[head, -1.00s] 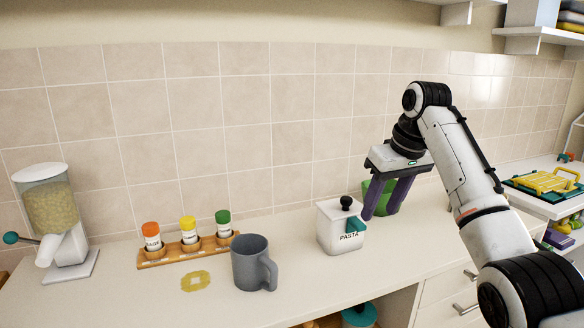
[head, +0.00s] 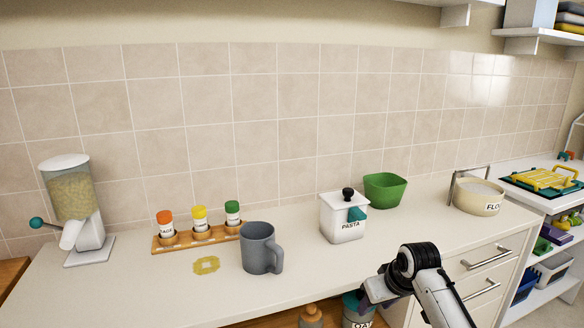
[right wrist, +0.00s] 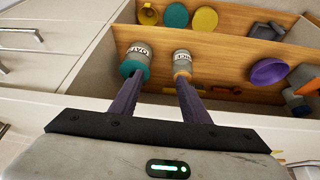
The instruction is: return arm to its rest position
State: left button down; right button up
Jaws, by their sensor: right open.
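My right gripper (head: 372,296) is low at the lower right of the head view, in front of the counter's front face. In the right wrist view its two purple fingers (right wrist: 160,98) are spread apart with nothing between them. They point toward the open shelf under the counter, where two labelled jars stand beyond the fingertips: one with a teal lid (right wrist: 137,60) and one with a wooden top (right wrist: 182,66). I cannot tell whether the fingers touch them. My left gripper is not in view.
Drawers with handles (head: 487,258) lie right of the arm.

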jog(key=s+f+t, duration=0.1)
jog(key=s+f, duration=0.9)
jog(key=f, duration=0.4)
jog(key=s+a+f+t, duration=0.1)
jog(key=s+f, duration=0.1)
jog(key=s, duration=1.1)
jog(key=s+a+f+m+t+y, duration=0.1)
jog(key=s+a+f, duration=0.1)
jog(key=s, duration=1.2)
jog(key=shift+f+t, duration=0.3)
jog(key=shift+f, duration=0.15)
jog(key=shift+s, duration=0.1)
